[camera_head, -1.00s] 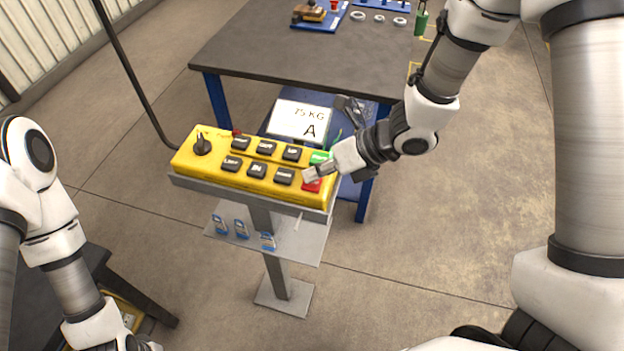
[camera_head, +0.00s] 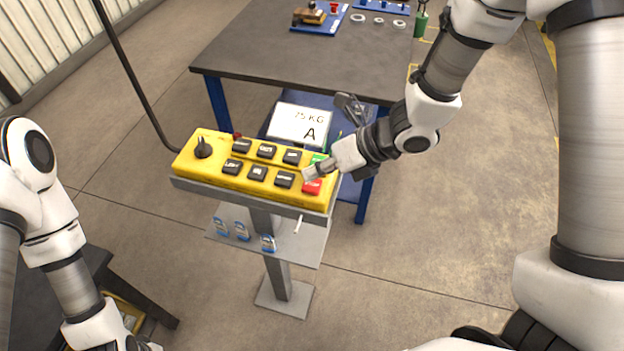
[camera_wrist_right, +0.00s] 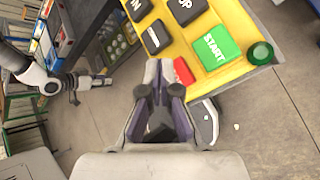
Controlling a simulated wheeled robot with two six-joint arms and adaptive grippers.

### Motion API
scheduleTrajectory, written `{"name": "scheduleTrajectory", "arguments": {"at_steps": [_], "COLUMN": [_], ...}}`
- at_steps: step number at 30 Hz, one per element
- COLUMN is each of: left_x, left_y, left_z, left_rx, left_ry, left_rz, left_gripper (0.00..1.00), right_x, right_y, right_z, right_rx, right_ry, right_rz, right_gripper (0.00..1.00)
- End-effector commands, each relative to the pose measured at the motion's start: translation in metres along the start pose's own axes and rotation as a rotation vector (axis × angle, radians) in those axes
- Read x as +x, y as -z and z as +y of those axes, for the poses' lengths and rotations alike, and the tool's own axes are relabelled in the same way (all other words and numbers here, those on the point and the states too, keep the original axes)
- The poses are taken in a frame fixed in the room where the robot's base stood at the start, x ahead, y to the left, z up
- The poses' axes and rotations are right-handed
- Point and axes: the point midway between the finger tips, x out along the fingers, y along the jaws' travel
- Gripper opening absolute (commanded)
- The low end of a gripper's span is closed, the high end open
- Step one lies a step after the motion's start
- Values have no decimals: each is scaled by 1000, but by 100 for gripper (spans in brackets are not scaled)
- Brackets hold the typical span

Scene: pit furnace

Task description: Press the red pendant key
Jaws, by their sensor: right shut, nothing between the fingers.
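The red key (camera_head: 312,187) is at the lower right corner of the yellow pendant (camera_head: 185,165), just below the green START key (camera_head: 317,158). My right gripper (camera_head: 307,174) is shut and empty, its tips close above the red key's upper edge. In the right wrist view, the red key (camera_wrist_right: 184,70) shows just right of my shut fingertips (camera_wrist_right: 160,66), partly hidden. I cannot tell whether they touch it.
Several black keys and a black selector knob (camera_head: 203,147) share the pendant, which sits on a grey stand (camera_head: 278,275). Open floor lies to the right.

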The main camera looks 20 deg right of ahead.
Motion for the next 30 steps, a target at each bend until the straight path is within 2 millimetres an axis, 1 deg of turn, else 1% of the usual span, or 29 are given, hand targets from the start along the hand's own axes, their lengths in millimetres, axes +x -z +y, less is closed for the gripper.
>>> {"name": "scheduleTrajectory", "arguments": {"at_steps": [8, 22, 30], "left_x": [-2, -37, -37], "left_y": [0, 0, 0], "left_z": [0, 0, 0], "left_rx": [0, 0, 0], "left_ry": [0, 0, 0], "left_rz": [0, 0, 0], "left_gripper": [39, 39, 39], "right_x": [-2, -34, -35], "right_y": [-1, -25, -25], "right_z": [1, 25, 25], "right_rx": [0, 0, 0], "right_ry": [0, 0, 0], "right_rz": [0, -1, 0], "right_gripper": [0, 0, 0]}}
